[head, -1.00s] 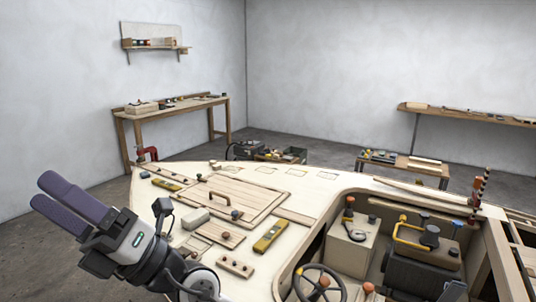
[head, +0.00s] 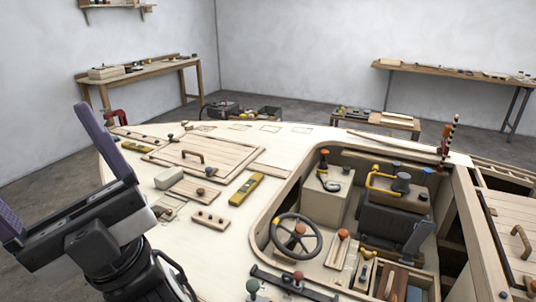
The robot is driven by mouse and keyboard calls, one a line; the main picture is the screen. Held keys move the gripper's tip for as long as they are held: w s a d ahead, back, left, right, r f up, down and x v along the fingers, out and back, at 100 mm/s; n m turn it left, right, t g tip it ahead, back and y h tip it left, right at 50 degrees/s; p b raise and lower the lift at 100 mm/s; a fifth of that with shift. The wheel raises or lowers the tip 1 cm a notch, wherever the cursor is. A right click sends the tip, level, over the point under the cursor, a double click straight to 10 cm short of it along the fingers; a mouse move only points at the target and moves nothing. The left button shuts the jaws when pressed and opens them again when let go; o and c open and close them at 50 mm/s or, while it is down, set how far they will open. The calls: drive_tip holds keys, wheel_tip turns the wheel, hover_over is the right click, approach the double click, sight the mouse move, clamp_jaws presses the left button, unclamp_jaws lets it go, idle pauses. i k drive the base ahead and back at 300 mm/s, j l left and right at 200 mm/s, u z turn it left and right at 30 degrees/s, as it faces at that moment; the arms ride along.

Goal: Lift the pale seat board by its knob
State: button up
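In the cockpit, right of the black steering wheel, a pale board (head: 338,254) with an orange-brown knob (head: 343,234) on top looks like the seat board. It lies low and seems flat; its lower edges are partly hidden by nearby parts. My gripper (head: 42,150) is at the far left of the head view, above the deck's left edge. Its two purple fingers are spread wide with nothing between them, one partly cut off by the picture edge. It is well apart from the board and knob.
The steering wheel (head: 297,237) stands close left of the board. A grey lever (head: 417,240) and a pale box (head: 325,195) are also in the cockpit. Loose blocks, a yellow level (head: 246,190) and a handled hatch (head: 195,158) lie on the deck.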

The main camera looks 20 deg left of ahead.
sight(204, 194)
drive_tip(key=i+j, duration=0.1)
drive_tip(key=j, duration=0.85)
drive_tip(key=i+j, duration=0.1)
drive_tip(key=j, duration=0.85)
drive_tip(key=i+j+z, duration=0.1)
drive_tip(key=j, duration=0.9)
drive_tip(key=i+j, duration=0.15)
drive_tip(key=j, duration=0.25)
